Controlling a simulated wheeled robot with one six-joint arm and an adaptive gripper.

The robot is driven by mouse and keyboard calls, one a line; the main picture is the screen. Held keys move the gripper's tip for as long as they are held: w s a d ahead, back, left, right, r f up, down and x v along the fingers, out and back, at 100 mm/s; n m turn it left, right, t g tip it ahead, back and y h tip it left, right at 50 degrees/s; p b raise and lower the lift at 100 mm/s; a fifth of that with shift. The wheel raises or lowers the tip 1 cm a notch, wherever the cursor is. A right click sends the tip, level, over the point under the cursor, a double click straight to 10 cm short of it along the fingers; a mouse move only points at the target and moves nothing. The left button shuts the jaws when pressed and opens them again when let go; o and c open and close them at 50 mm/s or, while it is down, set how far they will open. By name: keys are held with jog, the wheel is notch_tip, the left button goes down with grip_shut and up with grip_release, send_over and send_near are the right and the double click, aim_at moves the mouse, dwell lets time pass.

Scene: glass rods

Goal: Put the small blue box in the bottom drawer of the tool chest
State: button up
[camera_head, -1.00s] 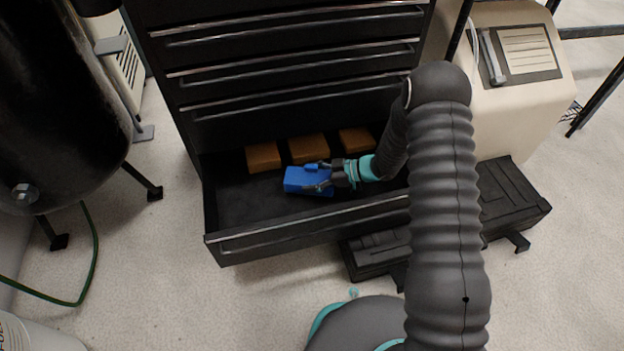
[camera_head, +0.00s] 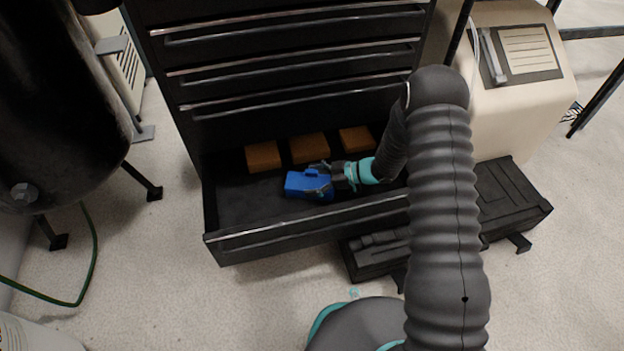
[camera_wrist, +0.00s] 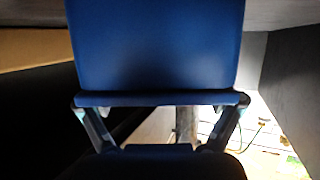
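The small blue box (camera_head: 298,186) is inside the pulled-out bottom drawer (camera_head: 228,206) of the black tool chest (camera_head: 290,85). My gripper (camera_head: 322,181) reaches in from the right, with its fingers on two opposite sides of the box. In the wrist view the blue box (camera_wrist: 155,45) fills the upper middle, and a finger of my gripper (camera_wrist: 160,108) stands at each side edge. Whether the box touches the drawer floor is not clear.
Several orange-brown blocks, one of them at the left (camera_head: 263,157), lie along the back of the drawer. The drawer's left floor is clear. A black case (camera_head: 510,205) lies on the floor at right. A black tank (camera_head: 60,100) stands at left, and a beige machine (camera_head: 520,110) at right.

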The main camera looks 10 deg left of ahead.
jog(key=shift+s+f, duration=0.15)
jog(key=shift+f, duration=0.1)
jog(key=shift+r, duration=0.25)
jog(key=p+v, duration=0.2)
jog(key=v, duration=1)
jog(key=shift+r, duration=0.4)
jog(key=shift+c, duration=0.3)
dwell(1.1)
